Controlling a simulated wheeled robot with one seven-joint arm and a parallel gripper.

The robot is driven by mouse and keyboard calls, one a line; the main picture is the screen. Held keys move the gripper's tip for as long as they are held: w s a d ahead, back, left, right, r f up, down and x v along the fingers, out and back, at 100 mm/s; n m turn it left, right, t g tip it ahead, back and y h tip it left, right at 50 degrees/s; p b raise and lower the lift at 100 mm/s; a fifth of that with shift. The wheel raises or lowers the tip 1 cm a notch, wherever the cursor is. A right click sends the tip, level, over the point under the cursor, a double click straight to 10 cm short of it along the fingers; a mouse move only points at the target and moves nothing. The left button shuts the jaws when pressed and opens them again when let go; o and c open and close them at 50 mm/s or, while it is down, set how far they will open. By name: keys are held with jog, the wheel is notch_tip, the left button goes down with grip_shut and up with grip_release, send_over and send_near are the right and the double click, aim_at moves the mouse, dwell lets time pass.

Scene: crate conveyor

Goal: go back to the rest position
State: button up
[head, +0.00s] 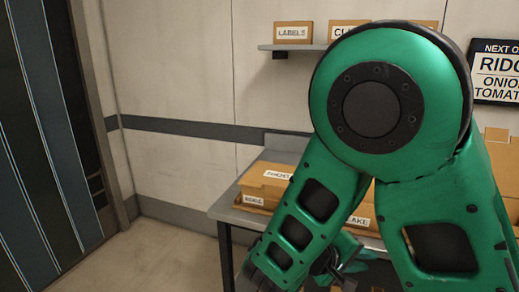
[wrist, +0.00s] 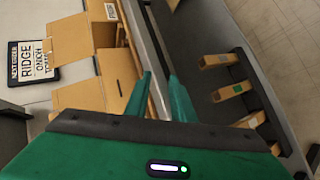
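My gripper (wrist: 162,85) shows in the wrist view with its two green fingers apart and nothing visible between the tips. It hangs over a spot between cardboard boxes (wrist: 85,40) on the left and a dark grey surface (wrist: 200,50) on the right. In the head view my green arm fills the right half, bent with the forearm pointing down. The gripper end is low in the picture, over the table, partly hidden by the arm and cut off by the bottom edge.
A grey table (head: 232,208) carries cardboard boxes (head: 268,180) with labels. A wall shelf (head: 292,47) holds more boxes. Several wooden pieces (wrist: 218,60) stand right in the wrist view. The floor (head: 150,260) at left is clear.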

jog(key=s+d+m+g+y, duration=0.2)
jog(key=s+d+m+g, duration=0.15)
jog(key=d, duration=0.45)
jog(key=s+d+r+m+y, duration=0.2)
jog(key=s+y, duration=0.1)
jog(key=s, duration=0.3)
jog(key=s+d+r+m+g+y, duration=0.1)
jog(key=s+d+r+m+y, duration=0.1)
jog(key=s, duration=0.4)
jog(key=s+d+r+m+g+y, duration=0.1)
jog(key=s+d+r+m+y, duration=0.1)
jog(key=s+y, duration=0.2)
jog(key=shift+s+r+m, duration=0.3)
jog(key=shift+s+m, duration=0.05)
jog(key=shift+s, duration=1.15)
jog(key=shift+d, duration=0.1)
